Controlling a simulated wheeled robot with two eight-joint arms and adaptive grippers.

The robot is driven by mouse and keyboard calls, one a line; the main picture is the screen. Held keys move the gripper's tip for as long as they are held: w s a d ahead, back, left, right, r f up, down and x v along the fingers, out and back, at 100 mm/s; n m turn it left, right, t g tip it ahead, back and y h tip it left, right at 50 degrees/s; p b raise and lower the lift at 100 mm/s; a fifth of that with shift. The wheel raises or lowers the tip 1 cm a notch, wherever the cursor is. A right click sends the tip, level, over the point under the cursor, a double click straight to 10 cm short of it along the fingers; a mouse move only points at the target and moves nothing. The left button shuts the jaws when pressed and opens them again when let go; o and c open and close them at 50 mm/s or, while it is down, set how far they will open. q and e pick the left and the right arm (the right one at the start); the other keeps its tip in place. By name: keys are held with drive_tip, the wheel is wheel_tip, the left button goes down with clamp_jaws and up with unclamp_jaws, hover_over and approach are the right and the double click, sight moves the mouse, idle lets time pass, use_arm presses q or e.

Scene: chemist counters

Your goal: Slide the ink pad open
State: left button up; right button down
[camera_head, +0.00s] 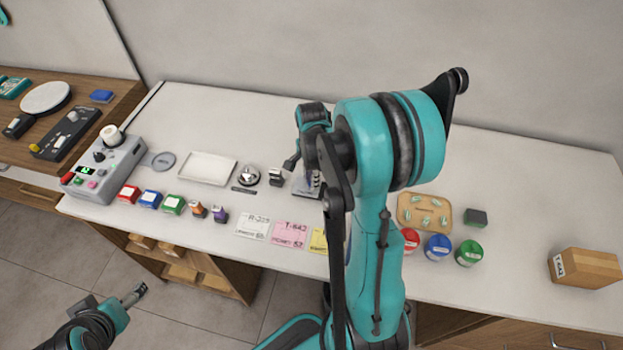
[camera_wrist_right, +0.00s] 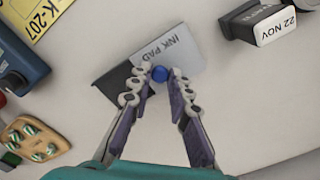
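The ink pad (camera_wrist_right: 165,52) lies on the white counter, with a pale lid lettered INK PAD and a small blue knob (camera_wrist_right: 160,74). A dark part (camera_wrist_right: 118,85) of the pad shows beside the lid on the left. My right gripper (camera_wrist_right: 160,76) has its two fingertips on either side of the knob and looks shut on it. In the head view the ink pad (camera_head: 309,186) is partly hidden by my right arm. My left gripper (camera_head: 135,294) is off the counter at the lower left, too small to tell its opening.
A date stamp (camera_wrist_right: 268,25) stands close to the pad. The white tray (camera_head: 184,180), grey device (camera_head: 118,165) and cardboard box (camera_head: 588,268) are farther off.

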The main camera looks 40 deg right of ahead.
drive_tip(key=s+d, duration=0.4)
drive_tip(key=s, duration=0.1)
drive_tip(key=shift+s+d, duration=0.15)
drive_tip(key=shift+s, duration=0.05)
drive_tip(key=c, duration=1.4)
unclamp_jaws()
wheel_tip(320, 180, up, 12)
